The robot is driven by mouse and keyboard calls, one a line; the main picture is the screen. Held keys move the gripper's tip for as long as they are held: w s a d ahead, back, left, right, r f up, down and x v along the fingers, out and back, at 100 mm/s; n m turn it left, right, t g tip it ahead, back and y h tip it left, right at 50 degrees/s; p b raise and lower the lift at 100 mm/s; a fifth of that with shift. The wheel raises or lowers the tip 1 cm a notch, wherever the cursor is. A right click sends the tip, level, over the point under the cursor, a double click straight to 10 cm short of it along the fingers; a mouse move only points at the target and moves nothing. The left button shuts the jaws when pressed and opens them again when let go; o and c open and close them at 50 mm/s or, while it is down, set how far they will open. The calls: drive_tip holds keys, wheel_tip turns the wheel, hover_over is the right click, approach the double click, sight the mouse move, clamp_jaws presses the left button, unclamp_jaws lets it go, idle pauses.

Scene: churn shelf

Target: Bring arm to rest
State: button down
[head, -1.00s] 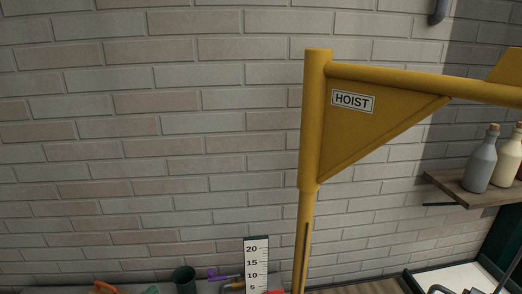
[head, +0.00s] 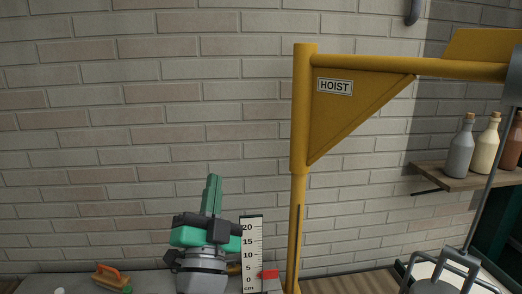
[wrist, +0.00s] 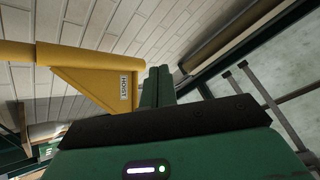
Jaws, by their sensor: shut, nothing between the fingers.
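My gripper (head: 213,194) is green and dark grey and stands upright at the lower middle of the head view, its fingers pointing up. The two green fingers lie together, with nothing between them. In the wrist view the shut fingers (wrist: 157,86) point toward the brick wall, beside the yellow hoist. My gripper is left of the height scale (head: 251,240) in the head view and partly overlaps its edge. It looks free of contact, but the depth between them is hard to tell.
A yellow hoist (head: 298,130) with a boom reaching right stands right of my gripper. Bottles (head: 460,146) stand on a wall shelf (head: 455,180) at the right. An orange-handled float (head: 108,276) lies on the bench at the lower left. The wall area above my gripper is clear.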

drive_tip(key=s+d+r+n+b, duration=0.1)
drive_tip(key=s+d+n, duration=0.2)
drive_tip(key=s, duration=0.5)
drive_tip(key=s+d+r+n+y+b, duration=0.1)
drive_tip(key=s+d+r+n+b, duration=0.15)
drive_tip(key=s, duration=0.65)
drive_tip(key=s+d+r+n+b, duration=0.1)
drive_tip(key=s+d+n, duration=0.25)
drive_tip(key=s, duration=0.45)
wheel_tip(320, 180, up, 34)
drive_tip(key=p, duration=3.4)
drive_tip(key=shift+s+a+g+y, duration=0.35)
drive_tip(key=shift+a+g+y, duration=0.05)
